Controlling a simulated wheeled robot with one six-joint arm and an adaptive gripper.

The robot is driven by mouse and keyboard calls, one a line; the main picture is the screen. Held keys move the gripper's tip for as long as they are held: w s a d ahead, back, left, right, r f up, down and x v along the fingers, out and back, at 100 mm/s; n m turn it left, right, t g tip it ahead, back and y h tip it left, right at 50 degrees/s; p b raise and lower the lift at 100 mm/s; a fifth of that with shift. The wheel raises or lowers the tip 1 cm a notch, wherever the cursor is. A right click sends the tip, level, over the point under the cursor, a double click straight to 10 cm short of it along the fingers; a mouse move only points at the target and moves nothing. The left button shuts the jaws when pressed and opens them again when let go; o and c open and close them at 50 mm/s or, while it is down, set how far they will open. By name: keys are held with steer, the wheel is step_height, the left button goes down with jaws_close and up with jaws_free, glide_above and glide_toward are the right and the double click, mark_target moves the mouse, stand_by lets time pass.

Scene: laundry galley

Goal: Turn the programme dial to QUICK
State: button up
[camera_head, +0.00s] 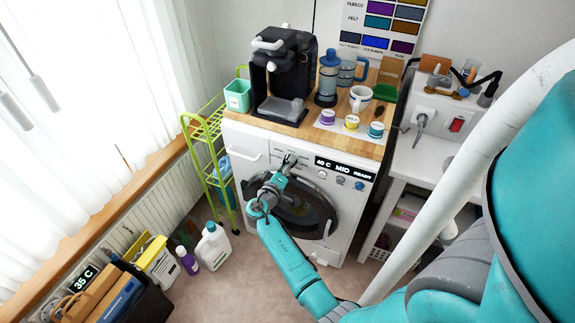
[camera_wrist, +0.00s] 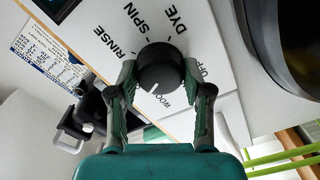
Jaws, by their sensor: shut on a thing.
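The programme dial (camera_wrist: 160,66) is a round black knob on the white washing machine panel, with a white pointer mark on its edge pointing down and slightly left in the wrist view. Around it I read RINSE, SPIN, DYE, OFF and a partly covered word that looks like WOOL. I see no QUICK label; my fingers hide part of the ring. My gripper (camera_wrist: 157,80) is shut on the dial, one finger on each side. In the head view my gripper (camera_head: 289,160) is at the upper front of the washing machine (camera_head: 232,180) and covers the dial.
A coffee machine (camera_head: 283,75), cups and jars stand on the wooden top. A green rack (camera_head: 205,150) stands to the left. Bottles (camera_head: 213,245) are on the floor.

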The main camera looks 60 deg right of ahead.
steer(key=m, duration=0.4)
steer(key=shift+f+m, duration=0.1)
steer(key=shift+m, duration=0.3)
stand_by(0.4)
steer(key=o, duration=1.1)
steer(key=shift+o, duration=0.2)
steer(key=s+a, duration=0.1)
steer(key=a, duration=1.1)
